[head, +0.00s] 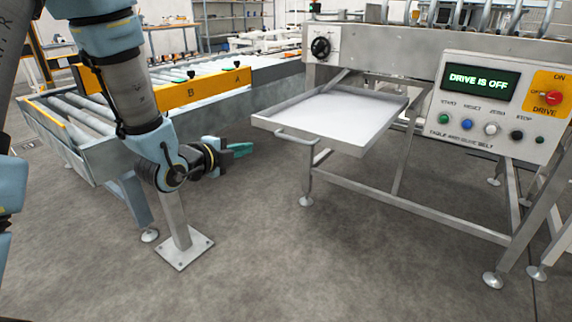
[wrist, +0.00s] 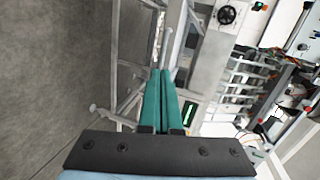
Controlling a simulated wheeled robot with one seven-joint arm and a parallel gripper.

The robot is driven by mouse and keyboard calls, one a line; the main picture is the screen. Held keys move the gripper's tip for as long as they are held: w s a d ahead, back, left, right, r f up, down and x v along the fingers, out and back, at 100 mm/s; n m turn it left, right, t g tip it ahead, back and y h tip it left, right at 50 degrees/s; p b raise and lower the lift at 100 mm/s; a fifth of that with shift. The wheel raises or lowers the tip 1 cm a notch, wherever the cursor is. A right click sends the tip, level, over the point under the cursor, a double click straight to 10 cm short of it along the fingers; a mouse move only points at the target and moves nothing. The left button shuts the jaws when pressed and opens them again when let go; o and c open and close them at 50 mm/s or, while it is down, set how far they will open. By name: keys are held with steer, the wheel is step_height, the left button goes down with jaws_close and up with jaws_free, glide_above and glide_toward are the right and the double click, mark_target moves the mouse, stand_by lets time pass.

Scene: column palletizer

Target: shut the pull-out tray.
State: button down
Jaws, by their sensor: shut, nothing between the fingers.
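The pull-out tray (head: 335,118) is a shallow light-metal tray with a bar handle (head: 294,137) on its front. In the head view it sticks out from under the machine, open and empty. My gripper (head: 243,150) has green fingers and is to the left of the tray handle, a gap away from it and slightly lower. The fingers are closed together with nothing between them. In the wrist view the shut fingers (wrist: 161,75) point toward the machine frame, and part of the tray may be hidden behind them.
A control panel (head: 499,104) reading "DRIVE IS OFF" is on the machine's right. A black dial (head: 320,47) sits above the tray. A roller conveyor (head: 75,115) stands at the left, behind my arm. The floor (head: 270,240) before the tray is clear.

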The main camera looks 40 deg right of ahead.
mark_target(293, 140)
steer(key=shift+m+g+h, duration=0.4)
steer(key=shift+m+h, duration=0.1)
steer(key=shift+m, duration=0.3)
steer(key=x, duration=0.5)
steer(key=s+x, duration=0.1)
steer(key=x, duration=0.4)
steer(key=s+x, duration=0.1)
steer(key=x, duration=0.4)
steer(key=shift+s+d+f, duration=0.2)
steer(key=shift+d, duration=0.3)
